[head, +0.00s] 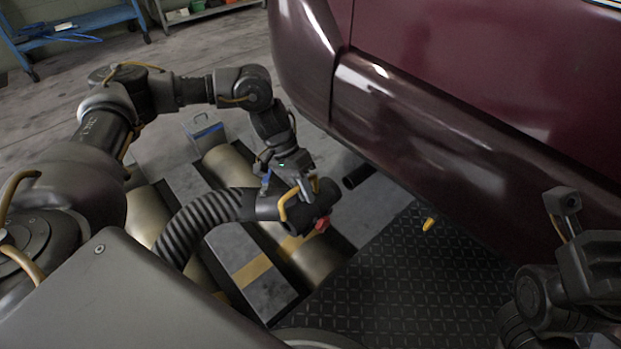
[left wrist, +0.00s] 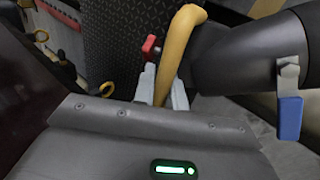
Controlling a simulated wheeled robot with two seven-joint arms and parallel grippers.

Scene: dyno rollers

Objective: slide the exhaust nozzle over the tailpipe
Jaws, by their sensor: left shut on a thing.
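The exhaust nozzle (head: 298,221) is a black fitting with a yellow handle (head: 283,206) and a red knob (head: 322,224), on the end of a ribbed grey hose (head: 195,222). My left gripper (head: 303,190) is shut on the handle; the left wrist view shows its pale fingers on both sides of the yellow loop (left wrist: 178,48). The black nozzle body (left wrist: 235,55) lies right of the fingers there. The tailpipe (head: 357,177), a dark open pipe, sticks out from under the maroon car. The nozzle is apart from it, to its left. My right arm is at the lower right; its fingertips are not clear.
The maroon car (head: 440,120) fills the upper right, its lower edge close above the tailpipe. Metal rollers (head: 232,168) lie in the floor under the hose. A dark tread plate (head: 400,285) lies below the car. A blue cart (head: 75,28) stands far back left.

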